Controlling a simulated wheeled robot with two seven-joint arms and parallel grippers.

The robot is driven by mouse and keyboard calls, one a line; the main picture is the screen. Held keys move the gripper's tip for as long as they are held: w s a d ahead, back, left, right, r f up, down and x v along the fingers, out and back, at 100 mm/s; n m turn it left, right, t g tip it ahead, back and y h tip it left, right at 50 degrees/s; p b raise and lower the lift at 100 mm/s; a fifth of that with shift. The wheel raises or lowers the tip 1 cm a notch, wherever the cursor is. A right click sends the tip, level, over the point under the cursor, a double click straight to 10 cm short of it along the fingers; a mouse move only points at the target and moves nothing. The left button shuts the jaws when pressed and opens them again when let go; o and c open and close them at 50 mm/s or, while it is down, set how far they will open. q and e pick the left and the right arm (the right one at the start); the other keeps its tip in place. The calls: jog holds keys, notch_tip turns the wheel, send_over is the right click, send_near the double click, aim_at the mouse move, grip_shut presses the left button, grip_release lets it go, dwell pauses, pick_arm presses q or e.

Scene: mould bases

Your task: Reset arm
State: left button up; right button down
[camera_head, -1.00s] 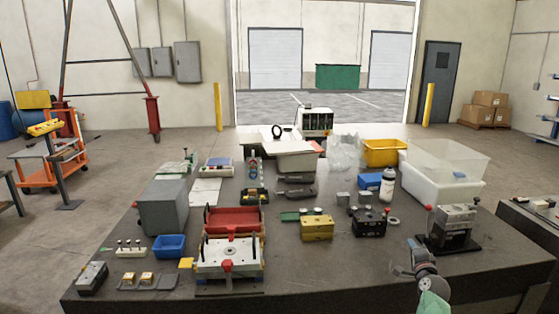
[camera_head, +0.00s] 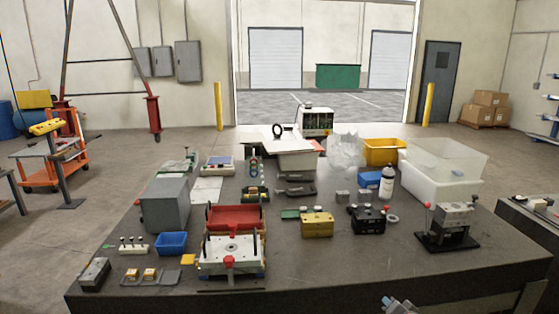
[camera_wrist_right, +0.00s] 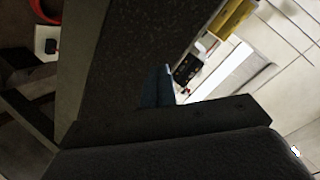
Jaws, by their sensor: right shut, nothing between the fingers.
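My right gripper (camera_head: 398,304) shows only in part at the bottom edge of the head view, in front of the table's front edge. It is shut and holds nothing. In the right wrist view a dark bluish finger shape (camera_wrist_right: 158,88) shows against a dark speckled surface. My left gripper is in neither view. The mould base (camera_head: 231,256) sits on the table at the front left, a white plate with a red knob on it, with a red tray (camera_head: 234,216) behind it.
The dark table (camera_head: 330,275) is bare at its front middle and right. A yellow block (camera_head: 317,225), a black block (camera_head: 368,220), a press-like fixture (camera_head: 452,228), a blue bin (camera_head: 171,243), a grey box (camera_head: 165,204) and a white tub (camera_head: 425,186) stand on it.

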jog(key=s+a+f+n+g, duration=0.2)
jog(key=s+a+n+g, duration=0.15)
jog(key=s, duration=0.95)
jog(key=s+a+f+n+g+h, duration=0.1)
jog(key=s+a+f+n+g, duration=0.3)
jog(key=s, duration=1)
jog(key=s+a+f+n+g, duration=0.15)
jog(key=s+a, duration=0.35)
jog(key=s, duration=0.8)
notch_tip(320, 180, down, 27)
jog(key=w+a+g, duration=0.1)
jog(key=a+g, duration=0.1)
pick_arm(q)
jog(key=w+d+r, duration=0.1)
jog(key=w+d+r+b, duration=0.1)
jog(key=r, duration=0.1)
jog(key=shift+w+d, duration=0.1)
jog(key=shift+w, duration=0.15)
pick_arm(e)
jog(key=s+f, duration=0.4)
jog(key=f, duration=0.7)
jog(key=s+f+n, duration=0.1)
jog(key=s+f, duration=0.2)
jog(key=f, duration=0.8)
jog(key=shift+s+g, duration=0.3)
jog(key=shift+s, duration=0.05)
